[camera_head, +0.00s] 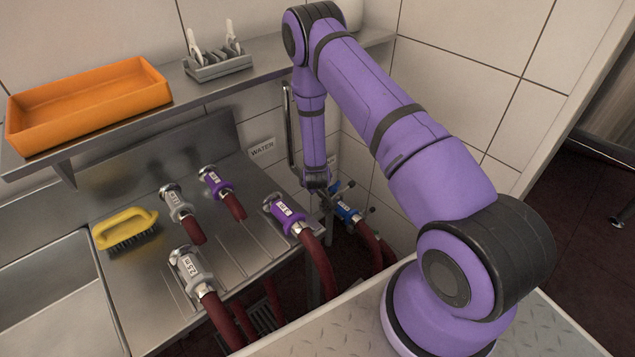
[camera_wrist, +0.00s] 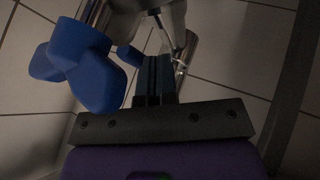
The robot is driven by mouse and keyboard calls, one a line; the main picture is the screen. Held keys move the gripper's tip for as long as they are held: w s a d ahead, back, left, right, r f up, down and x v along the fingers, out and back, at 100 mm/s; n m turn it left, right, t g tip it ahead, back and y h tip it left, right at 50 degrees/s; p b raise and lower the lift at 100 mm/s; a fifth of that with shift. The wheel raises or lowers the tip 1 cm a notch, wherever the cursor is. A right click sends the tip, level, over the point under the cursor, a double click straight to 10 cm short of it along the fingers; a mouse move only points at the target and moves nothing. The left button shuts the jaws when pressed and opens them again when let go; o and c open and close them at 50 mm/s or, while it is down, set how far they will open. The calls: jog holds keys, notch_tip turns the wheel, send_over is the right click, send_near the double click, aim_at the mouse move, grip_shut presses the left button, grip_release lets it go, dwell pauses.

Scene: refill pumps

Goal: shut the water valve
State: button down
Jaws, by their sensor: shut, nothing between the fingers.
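A blue lobed valve handle (camera_wrist: 82,68) shows large at the left of the wrist view, near a metal pipe. My gripper's dark fingers (camera_wrist: 154,80) are shut and empty, to the right of the handle. I cannot tell whether they touch it or the metal fitting beyond. In the head view my gripper (camera_head: 320,190) reaches down by the wall, partly hidden by my own arm. A blue hose coupling (camera_head: 346,212) sits just right of and below it. A WATER label (camera_head: 262,150) is on the wall to the left. The handle is not clear in the head view.
Several couplings on hoses, such as a purple one (camera_head: 285,214), lie on or beside the steel drainboard (camera_head: 240,250). A yellow brush (camera_head: 125,229) lies at the left. A steel shelf (camera_head: 275,62) above holds an orange tray (camera_head: 90,103) and a grey rack (camera_head: 217,66).

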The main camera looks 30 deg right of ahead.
jog(key=shift+d, duration=0.5)
jog(key=shift+w+d, duration=0.15)
jog(key=shift+d, duration=0.5)
jog(key=shift+w+d, duration=0.15)
jog(key=shift+d, duration=0.5)
jog(key=w+d+n+t+y, duration=0.1)
jog(key=w+d+n+y, duration=0.3)
jog(key=w+d+n, duration=0.2)
jog(key=shift+w, duration=0.7)
jog(key=shift+w+d+r, duration=0.1)
jog(key=shift+w+r, duration=0.1)
jog(key=shift+w, duration=0.05)
jog(key=shift+s, duration=0.1)
